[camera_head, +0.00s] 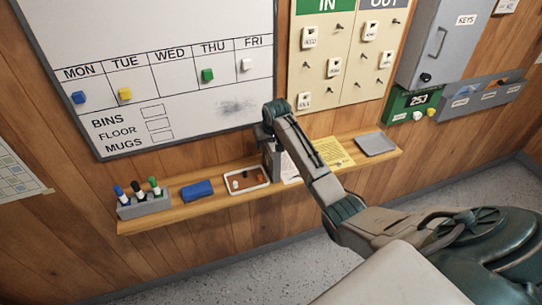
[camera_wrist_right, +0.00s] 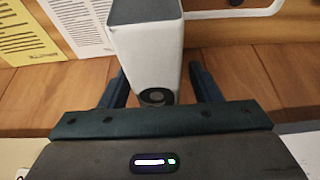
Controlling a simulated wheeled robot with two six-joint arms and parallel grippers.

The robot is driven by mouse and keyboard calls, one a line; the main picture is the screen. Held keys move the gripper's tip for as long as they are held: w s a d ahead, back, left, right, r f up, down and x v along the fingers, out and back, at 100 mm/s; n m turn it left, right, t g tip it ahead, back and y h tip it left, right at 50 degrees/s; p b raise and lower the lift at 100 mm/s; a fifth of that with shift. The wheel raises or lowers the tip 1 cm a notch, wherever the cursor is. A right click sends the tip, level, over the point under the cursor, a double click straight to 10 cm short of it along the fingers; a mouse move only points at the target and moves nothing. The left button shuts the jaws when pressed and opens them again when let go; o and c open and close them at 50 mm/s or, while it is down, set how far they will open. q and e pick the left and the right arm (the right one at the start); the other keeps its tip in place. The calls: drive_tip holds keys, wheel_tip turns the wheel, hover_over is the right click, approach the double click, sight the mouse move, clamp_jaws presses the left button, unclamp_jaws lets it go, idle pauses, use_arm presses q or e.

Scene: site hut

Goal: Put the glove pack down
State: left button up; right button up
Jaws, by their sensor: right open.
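The glove pack appears to be the white box with a dark grey top (camera_wrist_right: 150,45) in the right wrist view, with a dark round mark low on its near face. It looks upright. In the head view only a grey part of it (camera_head: 271,160) shows beneath my right gripper (camera_head: 268,132), at the wall shelf (camera_head: 215,207). In the right wrist view the open fingers of my right gripper (camera_wrist_right: 158,78) are on either side of the box. A narrow gap shows at the right finger; contact on the left cannot be told. My left gripper is out of view.
The whiteboard (camera_head: 180,90) and key board (camera_head: 345,70) are behind.

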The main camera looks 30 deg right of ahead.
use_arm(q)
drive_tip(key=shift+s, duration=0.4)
use_arm(e)
drive_tip(key=shift+f, duration=0.2)
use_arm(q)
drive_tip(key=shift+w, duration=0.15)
use_arm(e)
clamp_jaws()
drive_tip(key=shift+r, duration=0.1)
